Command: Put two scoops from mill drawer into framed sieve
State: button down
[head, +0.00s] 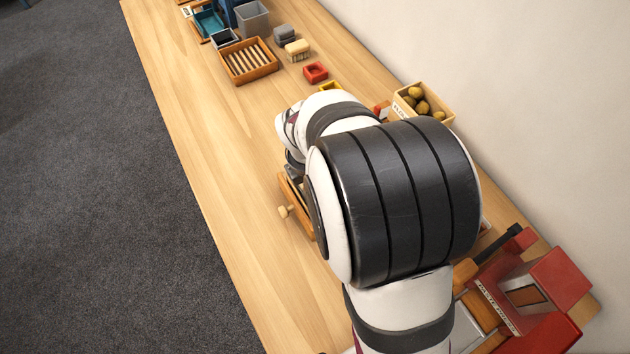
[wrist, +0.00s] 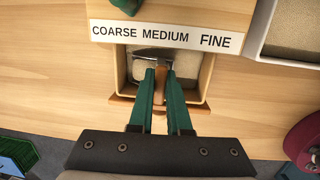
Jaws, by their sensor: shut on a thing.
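The mill drawer (wrist: 207,80) is an open wooden box with pale meal inside, under a white label reading COARSE MEDIUM FINE (wrist: 165,37). Its wooden front and knob (head: 284,211) show beside my arm in the head view. My gripper (wrist: 161,82) has green fingers and is shut on the wooden handle of a scoop. The scoop's dark metal part (wrist: 153,53) lies inside the drawer at the meal. A white-rimmed frame (wrist: 262,52) with a tan surface sits at the upper right of the wrist view; I cannot tell whether it is the framed sieve. My arm hides most of the mill.
A red machine (head: 545,290) stands at the near right of the table. A crate of brown round things (head: 440,93) is by the wall. A slatted wooden tray (head: 236,80) and small blocks stand farther off. The table's left strip is clear.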

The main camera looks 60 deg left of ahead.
jog(key=shift+d+r, duration=0.1)
jog(key=shift+r, duration=3.65)
jog(key=shift+w+r, duration=0.1)
jog(key=shift+w, duration=0.05)
jog(key=w+d+r+m+h, duration=0.1)
jog(key=w+d+r+m, duration=0.1)
jog(key=w+r+m, duration=0.9)
jog(key=w+d+r+m+g+h, duration=0.1)
jog(key=w+d+m, duration=0.5)
jog(key=d, duration=0.5)
jog(key=w+d+m, duration=0.6)
jog(key=d, duration=0.4)
jog(key=s+d+r+m+g, duration=0.2)
jog(key=d+m, duration=1)
jog(key=d, duration=0.5)
jog(key=shift+s+r+m, duration=0.15)
jog(key=shift+m, duration=0.25)
